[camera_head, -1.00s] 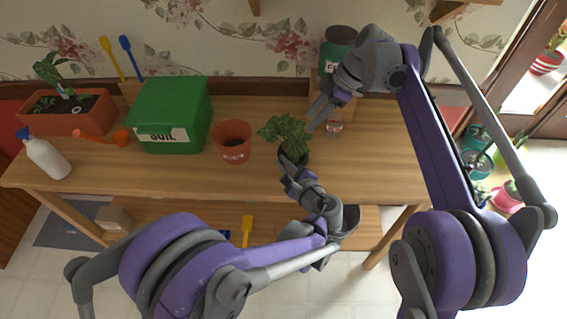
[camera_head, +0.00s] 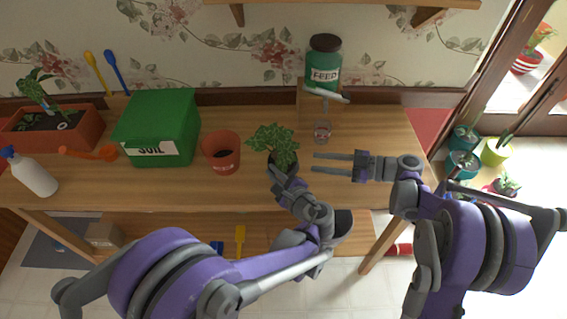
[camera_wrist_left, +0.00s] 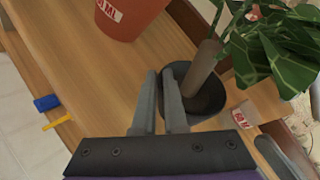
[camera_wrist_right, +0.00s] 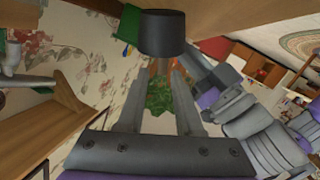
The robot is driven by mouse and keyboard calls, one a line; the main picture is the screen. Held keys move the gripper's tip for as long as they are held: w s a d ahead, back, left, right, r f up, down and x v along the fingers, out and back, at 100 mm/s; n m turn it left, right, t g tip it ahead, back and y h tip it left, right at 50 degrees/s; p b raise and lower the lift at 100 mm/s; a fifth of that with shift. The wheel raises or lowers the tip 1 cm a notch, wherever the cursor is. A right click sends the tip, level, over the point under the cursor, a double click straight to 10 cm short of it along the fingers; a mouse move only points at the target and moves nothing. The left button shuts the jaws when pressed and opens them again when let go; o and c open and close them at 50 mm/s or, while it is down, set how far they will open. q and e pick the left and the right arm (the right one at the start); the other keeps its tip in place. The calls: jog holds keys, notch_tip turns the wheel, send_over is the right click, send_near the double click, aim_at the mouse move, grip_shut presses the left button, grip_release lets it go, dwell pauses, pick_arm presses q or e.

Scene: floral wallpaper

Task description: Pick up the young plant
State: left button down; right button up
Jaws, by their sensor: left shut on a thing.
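The young plant (camera_head: 273,140), with green patterned leaves in a small dark pot, is at the table's front middle. My left gripper (camera_head: 280,176) is at the pot's near side. In the left wrist view, its fingers (camera_wrist_left: 166,76) are shut on the rim of the dark pot (camera_wrist_left: 208,92). Whether the pot is clear of the table is hard to tell. My right gripper (camera_head: 313,162) is open and empty, right of the plant and pointing at it.
A terracotta pot (camera_head: 221,160) and green soil box (camera_head: 158,115) stand left of the plant. A small clear jar (camera_head: 322,133) stands behind the right gripper. A green feed jar (camera_head: 322,55) is at the back. A spray bottle (camera_head: 33,175) and planter (camera_head: 85,130) are far left.

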aim_at(282, 158)
jog(key=shift+t+y, duration=0.5)
jog(key=shift+y, duration=0.1)
jog(key=x, duration=0.3)
jog(key=s+x, duration=0.1)
jog(key=x, duration=0.6)
jog(key=shift+s+a, duration=0.25)
jog(key=shift+s, duration=0.05)
jog(key=shift+c, duration=0.2)
grip_shut()
dwell(0.5)
